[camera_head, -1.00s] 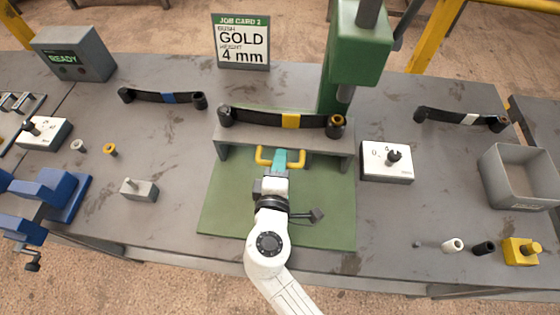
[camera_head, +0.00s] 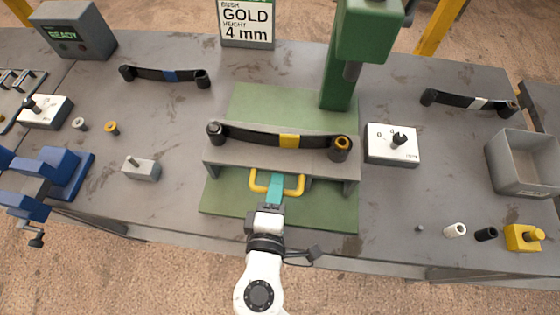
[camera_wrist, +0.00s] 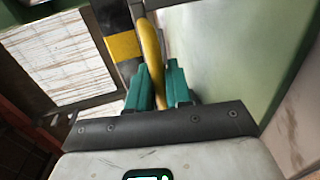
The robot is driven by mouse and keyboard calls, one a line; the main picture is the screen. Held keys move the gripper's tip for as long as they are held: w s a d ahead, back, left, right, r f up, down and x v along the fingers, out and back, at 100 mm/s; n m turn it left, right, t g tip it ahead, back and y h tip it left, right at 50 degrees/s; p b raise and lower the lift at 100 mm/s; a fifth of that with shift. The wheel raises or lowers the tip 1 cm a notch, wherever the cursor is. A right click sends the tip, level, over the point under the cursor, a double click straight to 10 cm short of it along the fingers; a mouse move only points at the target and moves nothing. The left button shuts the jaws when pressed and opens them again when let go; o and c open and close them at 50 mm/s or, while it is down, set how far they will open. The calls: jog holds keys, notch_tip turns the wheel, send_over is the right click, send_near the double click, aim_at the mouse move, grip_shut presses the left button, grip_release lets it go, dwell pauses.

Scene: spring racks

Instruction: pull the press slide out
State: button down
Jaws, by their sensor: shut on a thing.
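The press slide (camera_head: 216,160) is a grey bench-like carrier on the green press base (camera_head: 330,215). A black leaf spring (camera_head: 250,137) with a yellow band lies across its top, with a gold bush at its right eye. A yellow handle (camera_head: 298,186) sticks out of the slide's front. My gripper (camera_head: 275,182) has teal fingers shut on the handle's bar. In the wrist view the fingers (camera_wrist: 163,85) stand on both sides of the yellow handle (camera_wrist: 150,50). The green press column (camera_head: 338,90) stands behind the slide, and the slide sits clear in front of its head.
A white dial box (camera_head: 392,145) stands close to the slide's right. A small grey block (camera_head: 141,169) and a blue vise (camera_head: 60,175) are at left. A grey bin (camera_head: 520,160) is at far right. The bench's front edge is close to the base.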

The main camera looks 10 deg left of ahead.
jog(key=f+v, duration=0.1)
jog(key=v, duration=0.5)
jog(key=shift+s+f, duration=0.25)
jog(key=c, duration=1.2)
grip_release()
jog(key=shift+s, duration=0.1)
jog(key=shift+r, duration=0.1)
jog(key=b+v, duration=0.2)
jog(key=v, duration=0.9)
